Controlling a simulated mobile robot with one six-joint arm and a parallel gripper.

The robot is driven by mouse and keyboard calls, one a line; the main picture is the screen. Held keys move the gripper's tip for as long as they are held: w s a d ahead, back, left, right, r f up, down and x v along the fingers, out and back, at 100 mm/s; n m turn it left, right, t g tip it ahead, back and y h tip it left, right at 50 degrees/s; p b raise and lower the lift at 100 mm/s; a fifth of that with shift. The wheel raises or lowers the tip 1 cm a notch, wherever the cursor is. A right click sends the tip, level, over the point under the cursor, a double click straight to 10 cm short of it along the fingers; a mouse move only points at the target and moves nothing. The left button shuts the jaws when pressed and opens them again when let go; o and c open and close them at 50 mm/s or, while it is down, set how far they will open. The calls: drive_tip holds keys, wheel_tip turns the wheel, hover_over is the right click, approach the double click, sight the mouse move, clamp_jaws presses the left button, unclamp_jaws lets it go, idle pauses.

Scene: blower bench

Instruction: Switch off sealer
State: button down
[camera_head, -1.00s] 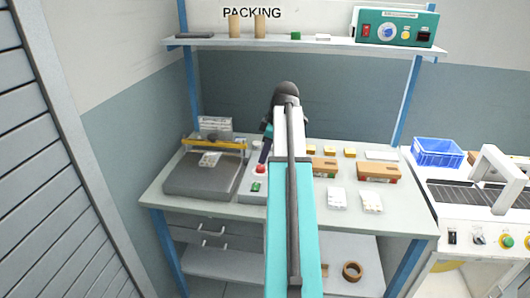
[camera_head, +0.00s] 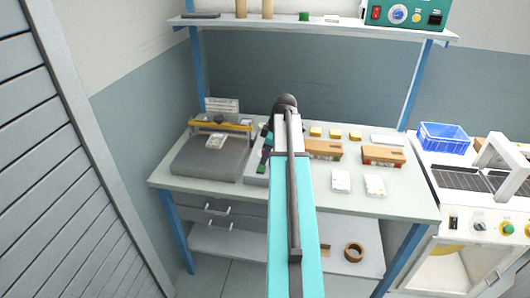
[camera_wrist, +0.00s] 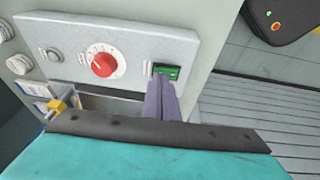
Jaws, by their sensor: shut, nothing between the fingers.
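The sealer (camera_head: 210,158), a grey flat unit with a yellow bar, stands at the left of the bench. A pale control box (camera_head: 254,178) is beside it, mostly hidden by my arm in the head view. In the wrist view its panel (camera_wrist: 150,40) carries a red knob (camera_wrist: 103,64) on a white dial and a green rocker switch (camera_wrist: 167,71). My gripper (camera_wrist: 161,80) is shut and empty, its purple fingertips at the lower edge of the switch and covering part of it. Whether they touch it I cannot tell. My gripper is small and dark in the head view.
Cartons (camera_head: 383,155) and white packs (camera_head: 341,181) lie on the right of the bench. A blue crate (camera_head: 443,137) and a machine with a white arch stand further right. A shelf with a teal device (camera_head: 408,14) is above. A slatted surface is at far left.

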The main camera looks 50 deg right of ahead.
drive_tip(key=shift+f, duration=0.5)
drive_tip(key=shift+w+d+f+b, duration=0.15)
drive_tip(key=shift+d+f+b, duration=0.15)
drive_tip(key=shift+f, duration=0.2)
drive_tip(key=shift+a+r, duration=0.15)
drive_tip(key=shift+r, duration=0.05)
drive_tip(key=shift+f, duration=0.1)
drive_tip(key=shift+s+a, duration=0.1)
drive_tip(key=shift+s, duration=0.1)
